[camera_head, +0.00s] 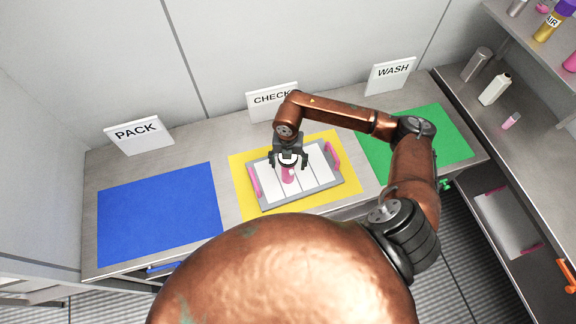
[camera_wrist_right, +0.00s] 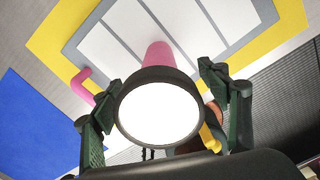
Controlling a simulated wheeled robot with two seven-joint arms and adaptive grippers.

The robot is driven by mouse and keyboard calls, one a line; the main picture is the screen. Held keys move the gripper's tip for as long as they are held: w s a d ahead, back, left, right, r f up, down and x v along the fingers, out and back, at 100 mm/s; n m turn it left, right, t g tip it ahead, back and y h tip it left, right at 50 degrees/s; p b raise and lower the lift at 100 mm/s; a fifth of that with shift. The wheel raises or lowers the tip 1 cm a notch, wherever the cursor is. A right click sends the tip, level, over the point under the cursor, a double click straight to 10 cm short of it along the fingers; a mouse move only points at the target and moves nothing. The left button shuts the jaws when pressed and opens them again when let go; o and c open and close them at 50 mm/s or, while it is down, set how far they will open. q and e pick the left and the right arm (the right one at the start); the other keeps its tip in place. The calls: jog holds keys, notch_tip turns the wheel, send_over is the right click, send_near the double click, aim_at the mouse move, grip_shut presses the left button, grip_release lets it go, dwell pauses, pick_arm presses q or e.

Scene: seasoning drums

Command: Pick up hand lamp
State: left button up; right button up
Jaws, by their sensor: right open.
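The hand lamp (camera_head: 288,174) has a pink body, and in the right wrist view its round white face with a dark rim (camera_wrist_right: 158,115) points toward the camera. It appears to stand upright on the grey-framed tray (camera_head: 262,197) with white panels and pink handles. My right gripper (camera_head: 290,160) is over the lamp's top. Its dark fingers (camera_wrist_right: 162,84) are open, one on each side of the lamp head. I cannot tell whether they touch it. My left gripper is not in view.
The tray lies on a yellow mat (camera_head: 239,181) by the CHECK sign (camera_head: 272,99). A blue mat (camera_head: 160,215) by the PACK sign (camera_head: 139,135) is bare. A green mat (camera_head: 445,140) lies by the WASH sign (camera_head: 391,75). Bottles (camera_head: 495,88) stand on the right-hand counter.

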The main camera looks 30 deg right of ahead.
jog(key=shift+f, duration=0.1)
jog(key=shift+c, duration=0.3)
jog(key=c, duration=1.5)
